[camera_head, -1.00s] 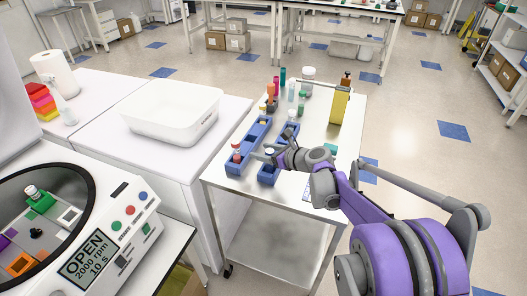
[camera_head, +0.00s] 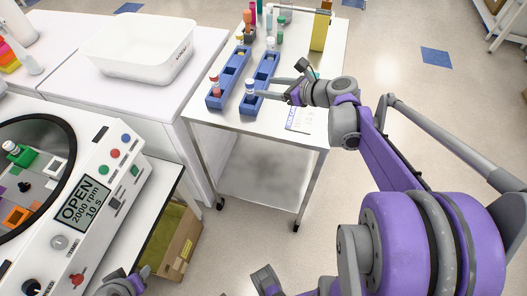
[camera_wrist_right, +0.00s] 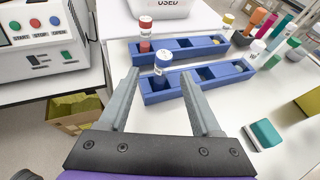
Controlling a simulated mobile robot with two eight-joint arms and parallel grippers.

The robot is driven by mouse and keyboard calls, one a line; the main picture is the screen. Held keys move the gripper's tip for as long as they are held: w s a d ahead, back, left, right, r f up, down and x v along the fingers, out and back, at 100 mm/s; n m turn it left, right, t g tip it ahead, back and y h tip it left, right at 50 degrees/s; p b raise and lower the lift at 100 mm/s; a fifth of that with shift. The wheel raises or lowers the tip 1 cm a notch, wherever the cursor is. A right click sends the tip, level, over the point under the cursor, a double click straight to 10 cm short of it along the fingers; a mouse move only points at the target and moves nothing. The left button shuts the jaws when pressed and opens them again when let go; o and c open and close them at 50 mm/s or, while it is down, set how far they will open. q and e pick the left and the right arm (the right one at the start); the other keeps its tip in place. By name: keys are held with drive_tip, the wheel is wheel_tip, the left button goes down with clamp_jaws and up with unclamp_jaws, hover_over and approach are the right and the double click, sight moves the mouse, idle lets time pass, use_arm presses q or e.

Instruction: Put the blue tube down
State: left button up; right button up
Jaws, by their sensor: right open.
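The blue-capped tube (camera_head: 250,86) stands upright in the near end slot of the right-hand blue rack (camera_head: 262,72). It also shows in the right wrist view (camera_wrist_right: 161,63), its cap and white upper body above the rack (camera_wrist_right: 205,83). My right gripper (camera_head: 264,88) is open, its fingers pointing at the tube from the right. In the right wrist view my right gripper's fingers (camera_wrist_right: 160,74) are spread wide with a gap to the tube on both sides. Grey parts of mine show at the bottom edge of the head view; my left gripper's jaws are not clear.
A second blue rack (camera_head: 228,75) beside it holds a red-capped tube (camera_head: 214,86). Several bottles and a yellow container (camera_head: 320,31) stand at the back of the white cart. A white tub (camera_head: 137,50) and an open centrifuge (camera_head: 75,190) stand to the left.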

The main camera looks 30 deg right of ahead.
drive_tip(key=s+a+f+n+g, duration=0.3)
drive_tip(key=s+a+f+n, duration=0.15)
drive_tip(key=a+n, duration=0.35)
drive_tip(key=s+a+f+n+g, duration=0.2)
drive_tip(key=s+a+f+n, duration=0.1)
drive_tip(key=s+a+n, duration=0.4)
drive_tip(key=s+a+f+n+g+h, duration=0.2)
drive_tip(key=s+f+n+h, duration=0.2)
drive_tip(key=s+n, duration=0.6)
drive_tip(key=f+n, duration=0.2)
drive_tip(key=n, duration=0.4)
drive_tip(key=shift+s+n, duration=0.35)
drive_tip(key=shift+n, duration=0.05)
